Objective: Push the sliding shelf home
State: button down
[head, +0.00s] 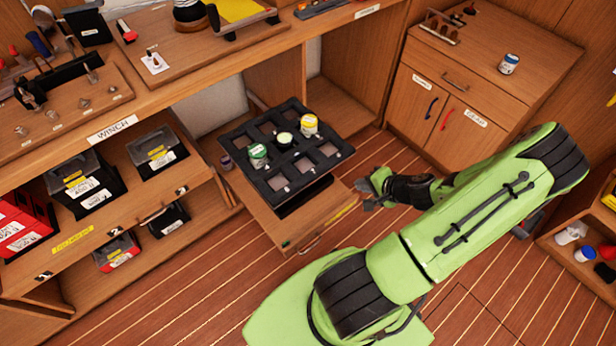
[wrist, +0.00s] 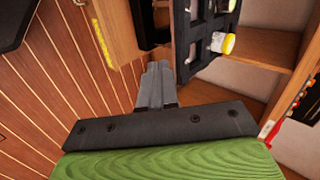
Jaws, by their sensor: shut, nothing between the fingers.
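In the wrist view the shelf's wooden edge (wrist: 123,38) and the tray (wrist: 184,45) show beyond my fingers. My gripper (head: 362,197) is shut and empty, just right of the shelf's right side. It also shows in the wrist view (wrist: 157,68). I cannot tell whether it touches the shelf.
A cabinet (head: 445,100) with two doors stands at the back right. Left of the shelf are racks with black bins (head: 83,190). A low open box (head: 575,245) lies at the far right. Plank floor (head: 200,285) is clear in front of the shelf.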

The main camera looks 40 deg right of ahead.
jog(key=f+m, duration=0.1)
jog(key=f, duration=0.1)
jog(key=b, duration=0.4)
send_near(328, 172)
jog(key=x, duration=0.6)
jog(key=shift+s+f, duration=0.1)
jog(key=shift+f, duration=0.05)
